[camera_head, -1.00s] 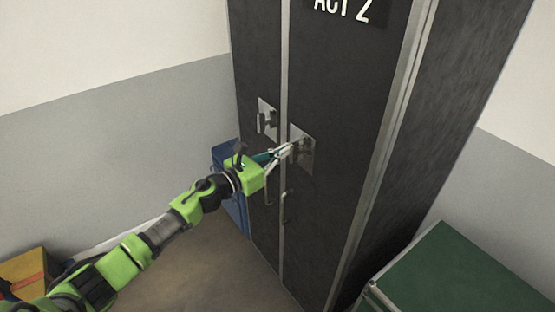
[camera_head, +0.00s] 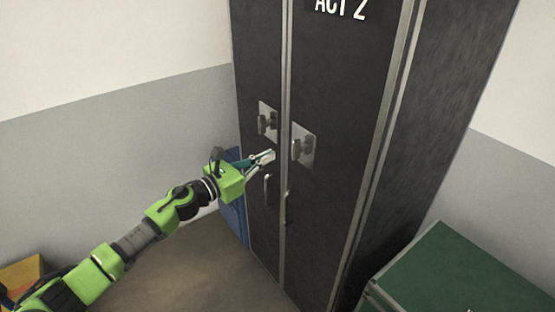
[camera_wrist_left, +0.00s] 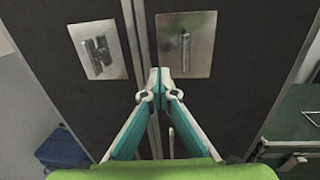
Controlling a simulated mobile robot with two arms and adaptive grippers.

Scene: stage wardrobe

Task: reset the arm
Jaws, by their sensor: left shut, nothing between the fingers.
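My left arm comes in from the lower left in the head view. Its green gripper (camera_head: 268,155) is in front of the dark wardrobe (camera_head: 340,110), by the seam between the two doors and below the latch plates. In the left wrist view the two fingers (camera_wrist_left: 160,78) meet at their tips, shut with nothing between them, just below the right latch plate (camera_wrist_left: 186,45). The left latch plate (camera_wrist_left: 98,49) is to the left of the fingers. My right gripper is not in view.
A green case (camera_head: 450,270) stands at the lower right of the wardrobe. A blue bin (camera_head: 236,210) is behind my gripper at the wardrobe's left. A yellow box (camera_head: 20,272) is at the lower left. The brown floor between is open.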

